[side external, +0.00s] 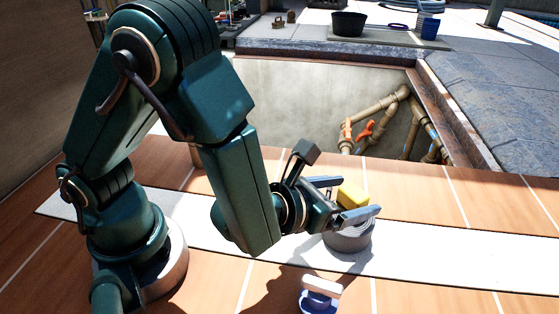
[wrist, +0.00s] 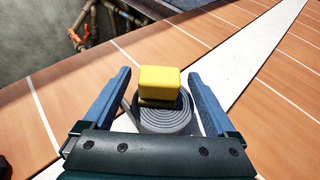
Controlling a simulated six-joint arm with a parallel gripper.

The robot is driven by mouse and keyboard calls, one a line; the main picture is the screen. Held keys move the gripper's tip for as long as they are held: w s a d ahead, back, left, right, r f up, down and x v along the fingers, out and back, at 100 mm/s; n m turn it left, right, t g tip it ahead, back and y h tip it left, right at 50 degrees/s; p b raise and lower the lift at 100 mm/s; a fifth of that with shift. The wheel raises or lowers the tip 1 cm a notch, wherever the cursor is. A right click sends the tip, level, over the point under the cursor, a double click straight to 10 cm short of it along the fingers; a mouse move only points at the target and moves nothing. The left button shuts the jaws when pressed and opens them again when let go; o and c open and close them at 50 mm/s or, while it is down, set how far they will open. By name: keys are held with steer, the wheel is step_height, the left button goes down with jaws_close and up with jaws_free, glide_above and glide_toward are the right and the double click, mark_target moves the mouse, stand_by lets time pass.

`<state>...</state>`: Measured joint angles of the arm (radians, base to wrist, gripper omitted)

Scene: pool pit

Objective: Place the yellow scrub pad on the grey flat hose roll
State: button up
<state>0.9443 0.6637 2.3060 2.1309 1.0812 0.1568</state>
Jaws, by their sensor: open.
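The yellow scrub pad (side external: 352,195) sits on top of the grey flat hose roll (side external: 350,237) in the side view. In the wrist view the pad (wrist: 160,82) covers the far part of the roll's top, and the coiled rings of the roll (wrist: 170,119) show nearer to me. My gripper (side external: 350,200) is open, with one finger on each side of the pad. In the wrist view there are gaps between the pad and both fingers of my gripper (wrist: 161,80). The underside of the pad is hidden.
The roll stands on a white strip (side external: 440,260) across orange-brown tiles. A blue and white object (side external: 320,293) stands nearer the camera. Behind is an open pit with pipes and orange valves (side external: 366,130). A black tub (side external: 349,23) and a blue cup (side external: 430,28) are far back.

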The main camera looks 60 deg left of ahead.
mark_target(348, 196)
steer(key=v, duration=0.3)
steer(key=s+a+r+n+g+y, duration=0.2)
steer(key=s+a+n+g+y, duration=0.25)
steer(key=a+n, duration=0.5)
steer(key=s+a+r+n+g+y, duration=0.1)
steer(key=s+a+n+g+y, duration=0.3)
steer(key=a+n, duration=0.55)
steer(key=s+d+r+n+h, duration=0.2)
steer(key=d+n+h, duration=0.2)
steer(key=n, duration=0.4)
steer(key=s+d+r+n+h, duration=0.3)
steer(key=d+n+h, duration=0.1)
steer(key=n, duration=0.5)
steer(key=shift+d, duration=0.85)
